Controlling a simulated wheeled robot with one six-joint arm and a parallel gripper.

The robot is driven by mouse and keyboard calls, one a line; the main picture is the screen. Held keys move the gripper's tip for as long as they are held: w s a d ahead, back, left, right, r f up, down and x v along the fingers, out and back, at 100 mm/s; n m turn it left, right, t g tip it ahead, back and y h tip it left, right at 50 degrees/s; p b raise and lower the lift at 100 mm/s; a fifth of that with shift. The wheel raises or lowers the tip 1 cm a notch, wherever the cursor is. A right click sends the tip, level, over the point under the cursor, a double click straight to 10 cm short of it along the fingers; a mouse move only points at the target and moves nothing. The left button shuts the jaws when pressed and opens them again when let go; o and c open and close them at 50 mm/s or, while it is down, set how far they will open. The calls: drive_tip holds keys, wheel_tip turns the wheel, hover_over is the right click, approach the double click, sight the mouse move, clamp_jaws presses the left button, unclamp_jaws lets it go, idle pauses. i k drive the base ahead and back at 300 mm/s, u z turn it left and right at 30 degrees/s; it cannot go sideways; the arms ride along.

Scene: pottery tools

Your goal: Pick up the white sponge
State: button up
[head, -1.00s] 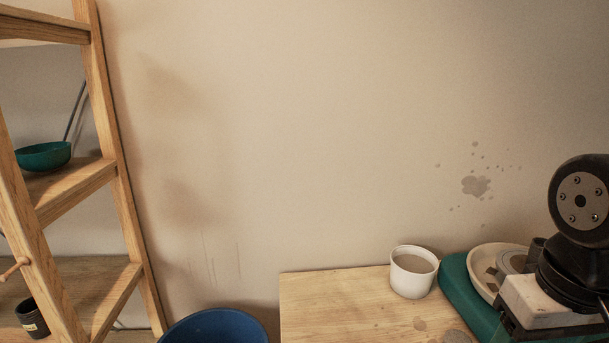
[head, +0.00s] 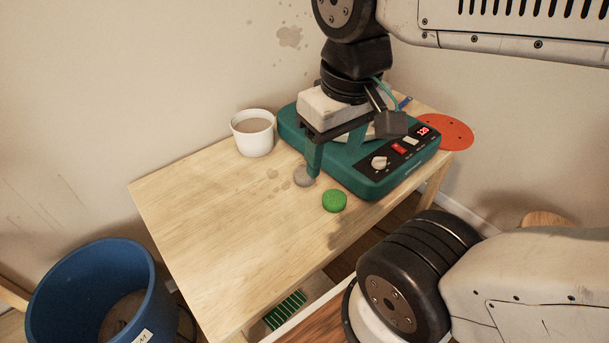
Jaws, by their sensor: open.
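In the head view, a small round pale grey-white piece (head: 303,177), which looks like the white sponge, lies on the wooden table. A round green sponge (head: 334,201) lies a little to its right and nearer. My gripper (head: 352,145) is open over the front of the teal pottery wheel. One of its fingers comes down close beside the pale piece and appears to cover part of its edge. I cannot tell whether they touch. Nothing is seen held between the fingers.
A white cup (head: 253,133) of brownish liquid stands behind left. The teal pottery wheel (head: 367,182) with a lit display fills the table's right part; an orange-red disc (head: 455,134) is beyond. A blue bucket (head: 92,290) stands left of the table. The table's left is clear.

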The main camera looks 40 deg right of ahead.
sight(301, 178)
drive_tip(key=k, duration=1.25)
drive_tip(key=z, duration=0.95)
drive_tip(key=i, duration=1.65)
drive_tip(key=u, duration=0.55)
